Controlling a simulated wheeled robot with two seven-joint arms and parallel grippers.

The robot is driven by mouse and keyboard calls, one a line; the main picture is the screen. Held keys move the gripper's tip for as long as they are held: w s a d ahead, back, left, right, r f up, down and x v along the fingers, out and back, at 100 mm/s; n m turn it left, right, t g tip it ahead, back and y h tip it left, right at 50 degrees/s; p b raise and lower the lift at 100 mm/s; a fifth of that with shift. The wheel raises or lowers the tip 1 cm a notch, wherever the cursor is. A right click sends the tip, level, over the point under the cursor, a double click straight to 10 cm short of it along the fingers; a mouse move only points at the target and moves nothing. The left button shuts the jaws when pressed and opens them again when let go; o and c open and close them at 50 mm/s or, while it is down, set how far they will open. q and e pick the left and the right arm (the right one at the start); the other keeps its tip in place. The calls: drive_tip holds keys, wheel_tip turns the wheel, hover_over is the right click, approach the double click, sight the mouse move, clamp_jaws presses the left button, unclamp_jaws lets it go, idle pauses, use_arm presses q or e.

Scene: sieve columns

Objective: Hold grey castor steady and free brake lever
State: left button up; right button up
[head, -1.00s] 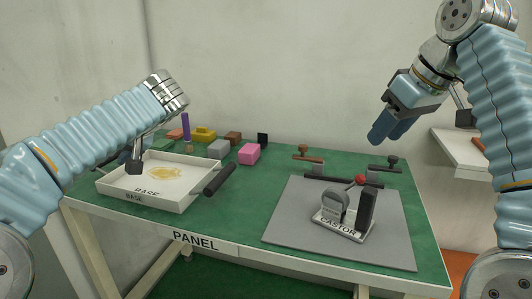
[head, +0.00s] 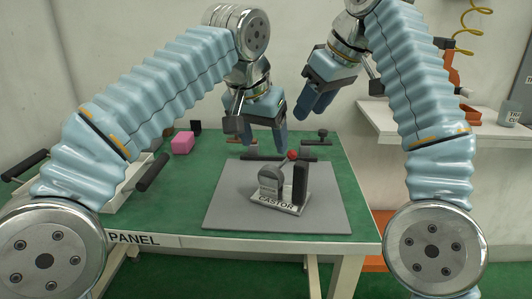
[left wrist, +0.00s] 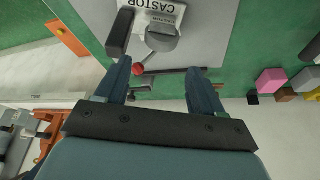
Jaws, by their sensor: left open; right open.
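The grey castor (head: 270,180) stands upright on a white base labelled CASTOR, on a grey mat (head: 235,212) on the green table. A black upright block (head: 300,184) stands at its right. A lever with a red ball knob (head: 292,155) rises behind it. My left gripper (head: 265,145) is open and empty, above and behind the castor. The left wrist view shows the castor (left wrist: 162,36) and red knob (left wrist: 138,69) beyond its open fingers (left wrist: 160,85), apart from them. My right gripper (head: 308,112) is open and empty, higher and further right.
A pink block (head: 183,143) and a black block lie at the back left. A white tray (head: 112,193) with black handles is partly hidden by my left arm. A dark T-handle (head: 318,139) stands behind the mat. A white shelf (head: 385,122) is at the right.

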sight(272, 177)
use_arm(q)
drive_tip(key=x, duration=1.3)
drive_tip(key=shift+a, duration=0.15)
drive_tip(key=shift+c, duration=0.3)
drive_tip(key=c, duration=0.9)
